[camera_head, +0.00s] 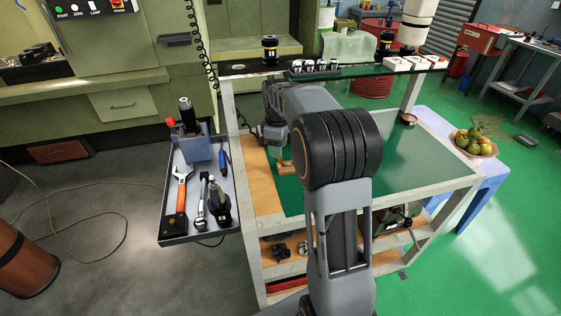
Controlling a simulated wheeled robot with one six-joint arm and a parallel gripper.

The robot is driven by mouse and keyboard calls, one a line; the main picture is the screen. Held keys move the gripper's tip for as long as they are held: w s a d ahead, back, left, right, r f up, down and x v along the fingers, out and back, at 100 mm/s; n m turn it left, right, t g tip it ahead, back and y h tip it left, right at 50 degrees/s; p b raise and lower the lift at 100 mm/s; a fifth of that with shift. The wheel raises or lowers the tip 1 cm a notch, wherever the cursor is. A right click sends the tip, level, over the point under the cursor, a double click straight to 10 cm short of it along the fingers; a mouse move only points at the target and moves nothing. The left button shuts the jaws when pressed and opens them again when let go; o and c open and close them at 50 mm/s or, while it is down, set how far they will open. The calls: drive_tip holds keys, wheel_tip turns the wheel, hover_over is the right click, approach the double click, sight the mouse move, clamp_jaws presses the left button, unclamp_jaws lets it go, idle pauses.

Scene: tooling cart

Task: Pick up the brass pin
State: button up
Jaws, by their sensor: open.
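A small tan, brass-coloured piece (286,167) lies on the green mat of the cart top, just left of my arm's big black joint. It looks like the brass pin, but it is too small to be sure. My gripper (272,143) is at the end of the grey arm, over the left part of the cart top, a little above and left of that piece in the picture. It is open, and no held thing shows in it. My arm hides part of the mat, and the fingertips are hard to make out.
The cart top (440,165) is clear on the right. A raised shelf (345,73) with tool holders runs along its back. A side tray (172,222) at left holds a wrench, screwdriver and other tools. A fruit bowl (487,148) stands on a stool at right.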

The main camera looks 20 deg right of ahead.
sight(282, 163)
drive_tip(key=f, duration=0.4)
drive_tip(key=shift+d+f, duration=0.3)
drive_tip(key=shift+f, duration=0.1)
clamp_jaws()
